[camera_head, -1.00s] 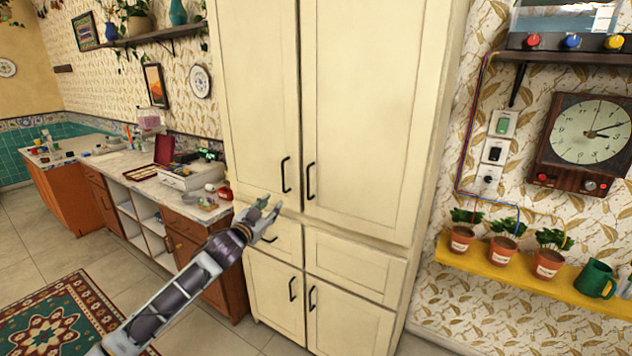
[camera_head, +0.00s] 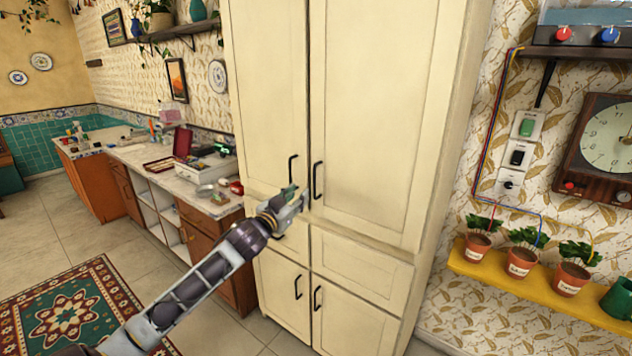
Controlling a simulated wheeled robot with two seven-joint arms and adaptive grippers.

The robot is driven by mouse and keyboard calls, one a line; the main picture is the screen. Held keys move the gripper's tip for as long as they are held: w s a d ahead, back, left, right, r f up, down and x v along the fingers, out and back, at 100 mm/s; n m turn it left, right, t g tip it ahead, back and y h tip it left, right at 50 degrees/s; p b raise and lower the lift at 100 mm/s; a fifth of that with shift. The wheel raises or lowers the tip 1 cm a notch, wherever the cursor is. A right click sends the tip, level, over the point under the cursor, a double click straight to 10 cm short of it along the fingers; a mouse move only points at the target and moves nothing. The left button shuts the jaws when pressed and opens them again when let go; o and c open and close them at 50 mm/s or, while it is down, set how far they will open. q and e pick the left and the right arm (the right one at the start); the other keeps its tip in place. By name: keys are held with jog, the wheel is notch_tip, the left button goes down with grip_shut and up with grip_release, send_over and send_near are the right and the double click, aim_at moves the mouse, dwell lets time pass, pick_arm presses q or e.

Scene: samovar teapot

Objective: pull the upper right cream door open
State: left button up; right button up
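The upper right cream door (camera_head: 378,110) is shut in the tall cabinet. Its black vertical bar handle (camera_head: 318,181) is near its left edge, low down. The upper left cream door (camera_head: 266,90) is also shut, with its own black handle (camera_head: 293,170) close beside. My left gripper (camera_head: 299,199) looks open and empty. It shows in front of the cabinet, just below and left of the right door's handle, with its fingers overlapping the lower end of the left door's handle in the picture. I cannot tell whether it touches anything. My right gripper is not in view.
Below are cream drawers (camera_head: 362,273) and lower doors with black handles. A counter (camera_head: 140,154) with clutter runs to the left. At right a yellow shelf (camera_head: 535,290) holds potted plants and a green mug (camera_head: 618,300). The floor at left is mostly open, with a rug (camera_head: 75,320).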

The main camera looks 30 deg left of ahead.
pick_arm(q)
jog(key=shift+a+f+n, duration=0.2)
jog(key=shift+f+n, duration=0.05)
jog(key=shift+n, duration=0.75)
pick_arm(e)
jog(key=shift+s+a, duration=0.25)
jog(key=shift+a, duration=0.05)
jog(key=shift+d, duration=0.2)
pick_arm(q)
send_near(314, 181)
jog(key=shift+w, duration=0.7)
jog(key=shift+w+a+r+p, duration=0.1)
jog(key=shift+w+p, duration=0.15)
jog(key=shift+w, duration=0.4)
jog(key=shift+w+a+r+p, duration=0.1)
jog(key=shift+w+a+p, duration=0.1)
jog(key=shift+w, duration=0.45)
jog(key=shift+w+a+r+p, duration=0.1)
jog(key=shift+w+p, duration=0.15)
jog(key=shift+w, duration=0.35)
jog(key=shift+w+a, duration=0.1)
jog(key=shift+w, duration=1.25)
jog(key=shift+w+a+p, duration=0.15)
jog(key=shift+w+p, duration=0.3)
jog(key=shift+w, duration=0.8)
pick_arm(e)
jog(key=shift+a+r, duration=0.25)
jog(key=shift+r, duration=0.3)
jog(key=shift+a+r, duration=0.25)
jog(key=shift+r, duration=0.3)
